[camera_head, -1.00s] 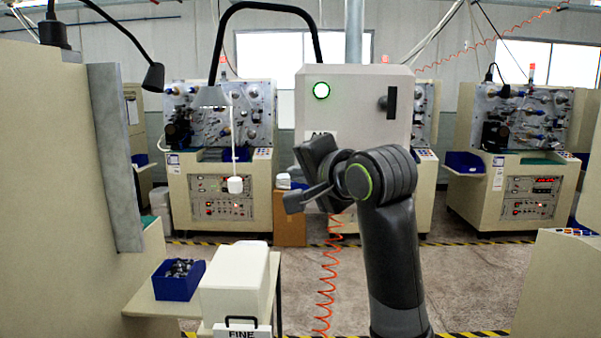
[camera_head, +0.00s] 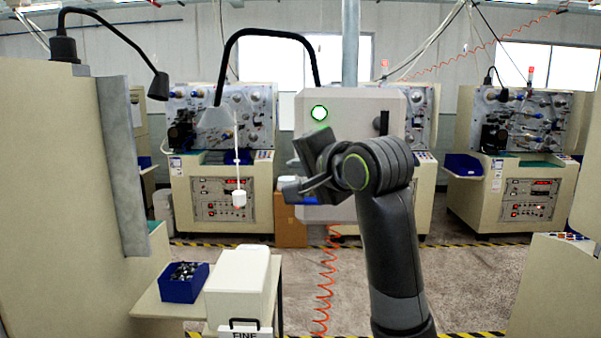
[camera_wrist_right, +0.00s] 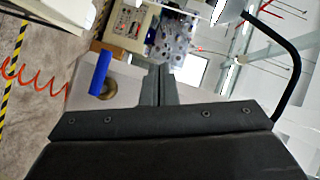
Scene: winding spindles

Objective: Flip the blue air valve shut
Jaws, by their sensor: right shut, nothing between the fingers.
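The blue valve handle (camera_wrist_right: 101,72) shows in the right wrist view as a flat blue bar, with a round brass fitting (camera_wrist_right: 108,90) beside it on the pale box. In the head view only a small blue part (camera_head: 309,200) shows, just below my right gripper (camera_head: 287,190); the gripper and arm hide the rest. My right gripper is shut and empty. In the right wrist view its fingers (camera_wrist_right: 158,84) are together, to the right of the blue handle with a visible gap in the picture. My left gripper is out of view.
A black-armed lamp (camera_head: 215,118), a white lidded bin (camera_head: 237,282) and a blue parts bin (camera_head: 183,288) stand to the left.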

